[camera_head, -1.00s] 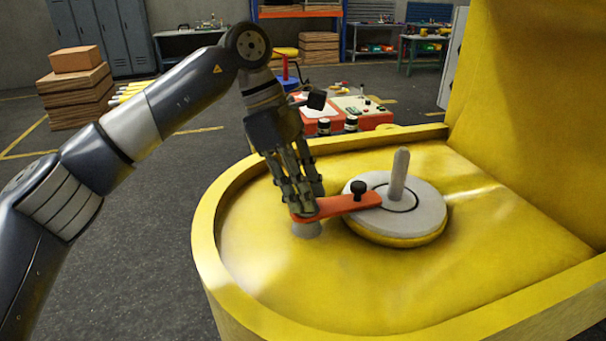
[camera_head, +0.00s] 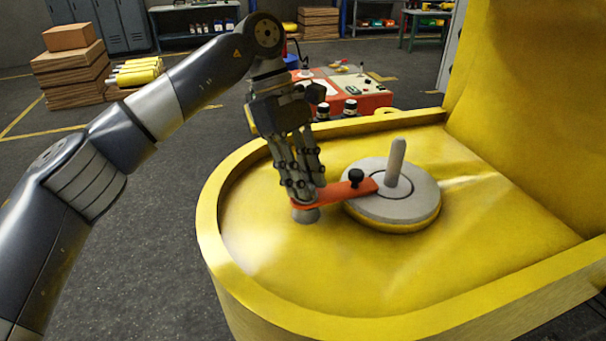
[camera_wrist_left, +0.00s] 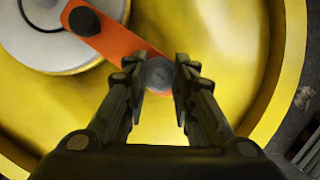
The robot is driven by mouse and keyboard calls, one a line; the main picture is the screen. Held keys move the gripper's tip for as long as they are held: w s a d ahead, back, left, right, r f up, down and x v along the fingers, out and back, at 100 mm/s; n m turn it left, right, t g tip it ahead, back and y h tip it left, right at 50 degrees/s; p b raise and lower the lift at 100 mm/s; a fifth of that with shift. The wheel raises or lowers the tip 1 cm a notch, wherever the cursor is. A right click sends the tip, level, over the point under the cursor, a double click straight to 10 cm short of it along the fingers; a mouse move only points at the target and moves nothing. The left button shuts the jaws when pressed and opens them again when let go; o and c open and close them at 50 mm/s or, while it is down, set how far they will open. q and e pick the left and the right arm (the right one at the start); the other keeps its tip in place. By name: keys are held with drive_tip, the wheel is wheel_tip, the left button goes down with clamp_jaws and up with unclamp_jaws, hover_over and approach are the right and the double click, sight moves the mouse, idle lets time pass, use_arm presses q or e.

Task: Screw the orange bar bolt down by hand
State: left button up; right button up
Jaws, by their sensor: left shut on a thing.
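The orange bar (camera_head: 330,196) lies across from a grey post (camera_head: 305,214) to the grey disc (camera_head: 412,200), where a black knob (camera_head: 356,177) sits on it. It also shows in the left wrist view (camera_wrist_left: 117,43). My left gripper (camera_head: 306,193) points down at the bar's outer end. In the left wrist view my left gripper (camera_wrist_left: 160,76) is shut on the round grey head of the bar bolt (camera_wrist_left: 157,72). The bolt's shank is hidden. My right gripper is in neither view.
A grey pin (camera_head: 396,160) stands up from the disc. The yellow boom part has a raised rim (camera_head: 228,262) around its floor and a tall wall (camera_head: 530,100) at the right. A red toolbox (camera_head: 365,97) stands behind it. The yellow floor in front is clear.

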use_arm(q)
drive_tip(key=shift+w+r, duration=0.1)
drive_tip(key=shift+r, duration=0.2)
drive_tip(key=o, duration=1.1)
drive_tip(key=shift+c, duration=0.2)
drive_tip(key=shift+f, duration=0.1)
drive_tip(key=v, duration=0.3)
drive_tip(key=w+a, duration=0.7)
drive_tip(key=a, duration=0.2)
drive_tip(key=shift+w, duration=0.2)
drive_tip(key=shift+a+f, duration=0.1)
drive_tip(key=shift+f, duration=0.05)
